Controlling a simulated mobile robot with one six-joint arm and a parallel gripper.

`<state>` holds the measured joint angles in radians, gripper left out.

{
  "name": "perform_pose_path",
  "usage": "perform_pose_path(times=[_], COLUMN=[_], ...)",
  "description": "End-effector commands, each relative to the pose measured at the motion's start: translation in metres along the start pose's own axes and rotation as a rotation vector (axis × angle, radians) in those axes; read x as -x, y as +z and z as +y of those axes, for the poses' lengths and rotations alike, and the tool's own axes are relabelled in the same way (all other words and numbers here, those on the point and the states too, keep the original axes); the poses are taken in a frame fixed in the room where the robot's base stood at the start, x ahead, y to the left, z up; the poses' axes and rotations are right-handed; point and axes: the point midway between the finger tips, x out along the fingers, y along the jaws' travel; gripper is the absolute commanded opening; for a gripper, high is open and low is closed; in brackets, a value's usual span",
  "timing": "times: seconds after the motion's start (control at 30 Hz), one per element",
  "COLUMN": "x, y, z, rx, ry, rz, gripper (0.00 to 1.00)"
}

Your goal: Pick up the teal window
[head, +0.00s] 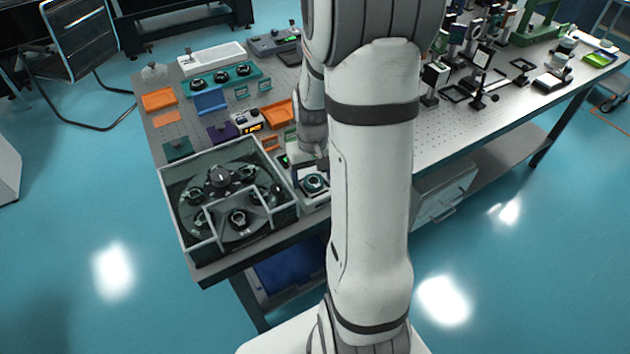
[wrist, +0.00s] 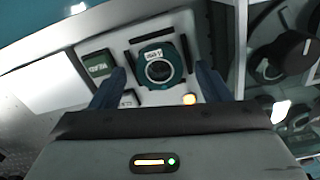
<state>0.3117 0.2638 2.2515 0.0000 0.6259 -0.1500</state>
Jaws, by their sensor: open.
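In the head view the window (head: 314,183) is at the table's near edge, just right of the walled box. My gripper (wrist: 160,78) is open above it, one blue-grey finger on each side of the mount in the wrist view. I cannot tell how high the fingertips are above it. In the head view my arm hides most of the gripper.
A walled box (head: 176,213) with a dark carousel stands close left of the station. A dark green labelled block (wrist: 97,65) lies left of the window in the wrist view. Trays and optics fill the table (head: 440,143) behind.

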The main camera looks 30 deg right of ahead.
Motion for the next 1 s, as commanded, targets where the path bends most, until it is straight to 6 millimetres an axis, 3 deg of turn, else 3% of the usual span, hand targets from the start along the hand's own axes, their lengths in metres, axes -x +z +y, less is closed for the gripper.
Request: perform_pose_path(times=[0.67,0.87,1.0], x=[0.001,0.002,0.018], y=[0.000,0.000,-0.001], z=[0.001,0.001,0.001], rx=[-0.001,-0.001,-0.001], ry=[0.000,0.000,0.001], rz=[0.000,0.001,0.005], gripper=[0.18,0.18,0.18])
